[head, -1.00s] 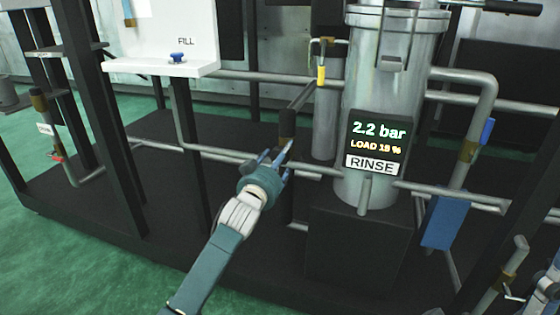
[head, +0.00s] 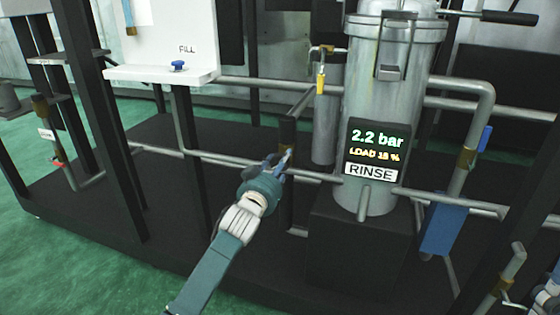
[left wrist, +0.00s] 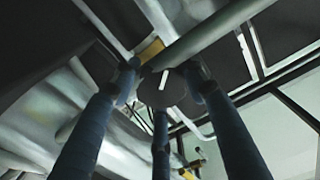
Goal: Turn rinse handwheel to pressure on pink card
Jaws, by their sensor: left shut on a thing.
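My left gripper (head: 280,163) is at the pipework left of the rinse vessel, at the lower end of a dark upright pipe section. In the left wrist view its blue fingers surround a dark round handwheel (left wrist: 155,92) with a white mark on its face, and they are shut on it. In the head view the gripper hides the wheel. The rinse display (head: 374,152) on the vessel reads 2.2 bar and LOAD 18 %, above a RINSE label. I see no pink card. Part of my right arm's end (head: 546,296) shows at the lower right edge; its fingers are unclear.
The grey vessel (head: 392,75) stands on a dark block right of my left gripper. Grey pipes (head: 225,160) run across near the gripper. A white FILL panel (head: 160,76) with a blue knob (head: 178,66) is at upper left. Green floor (head: 60,250) is clear at front left.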

